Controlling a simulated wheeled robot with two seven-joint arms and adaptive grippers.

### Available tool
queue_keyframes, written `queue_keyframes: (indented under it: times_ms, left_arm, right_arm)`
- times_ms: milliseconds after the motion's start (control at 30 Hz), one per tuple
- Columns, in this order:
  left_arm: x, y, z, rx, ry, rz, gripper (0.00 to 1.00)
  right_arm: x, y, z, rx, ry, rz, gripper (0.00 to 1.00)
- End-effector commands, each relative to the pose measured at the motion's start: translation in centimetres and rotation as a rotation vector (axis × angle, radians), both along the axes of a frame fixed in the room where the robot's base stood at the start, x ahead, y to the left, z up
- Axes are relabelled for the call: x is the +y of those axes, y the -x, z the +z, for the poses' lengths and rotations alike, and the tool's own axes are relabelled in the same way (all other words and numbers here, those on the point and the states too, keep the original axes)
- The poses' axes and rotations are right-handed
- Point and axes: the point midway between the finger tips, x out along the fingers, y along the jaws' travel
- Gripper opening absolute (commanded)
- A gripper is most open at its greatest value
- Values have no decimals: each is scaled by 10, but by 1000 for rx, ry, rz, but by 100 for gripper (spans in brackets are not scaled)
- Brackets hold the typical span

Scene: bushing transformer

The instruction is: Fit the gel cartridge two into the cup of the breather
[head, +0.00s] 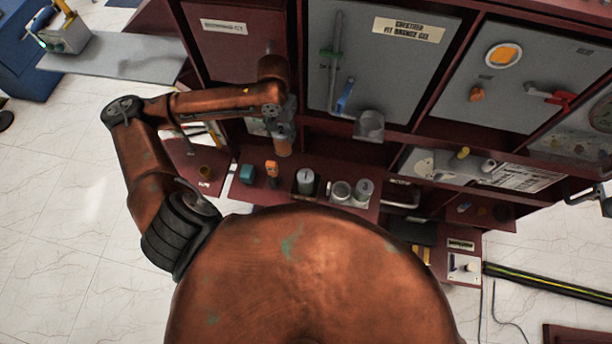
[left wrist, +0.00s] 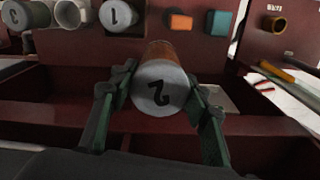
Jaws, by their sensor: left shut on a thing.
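Gel cartridge two (left wrist: 160,88) has a grey end marked 2 and an orange body. My left gripper (left wrist: 157,100) is shut on it, with one green finger on each side. In the head view the cartridge (head: 283,143) hangs below my left gripper (head: 281,124), above the shelf's left part. The breather's grey cup (head: 369,125) is at the foot of a pipe with a blue handle, on the middle panel, to the right of the cartridge and apart from it. The cup's inside cannot be made out. My right gripper is not in view.
On the shelf (head: 265,192) stand cartridge one (head: 306,180), an open pale cylinder (head: 341,190) and cartridge three (head: 363,188). An orange block (head: 272,168) and a teal block (head: 246,173) are to their left. Panels with valves rise behind.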

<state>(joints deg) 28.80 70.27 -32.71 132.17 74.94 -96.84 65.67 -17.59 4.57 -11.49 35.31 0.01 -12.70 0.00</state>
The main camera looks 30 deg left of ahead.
Motion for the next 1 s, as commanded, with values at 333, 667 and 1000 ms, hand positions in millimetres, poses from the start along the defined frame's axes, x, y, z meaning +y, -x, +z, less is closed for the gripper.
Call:
queue_keyframes:
  times_ms: [333, 667, 1000]
  left_arm:
    - [1, 3, -79, 5, 1, 3, 11]
    - [0, 0, -136, 0, -1, -1, 11]
    - [0, 1, -171, 3, -1, -1, 11]
  right_arm:
    - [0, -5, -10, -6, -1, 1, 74]
    - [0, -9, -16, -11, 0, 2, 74]
    - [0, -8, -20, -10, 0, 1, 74]
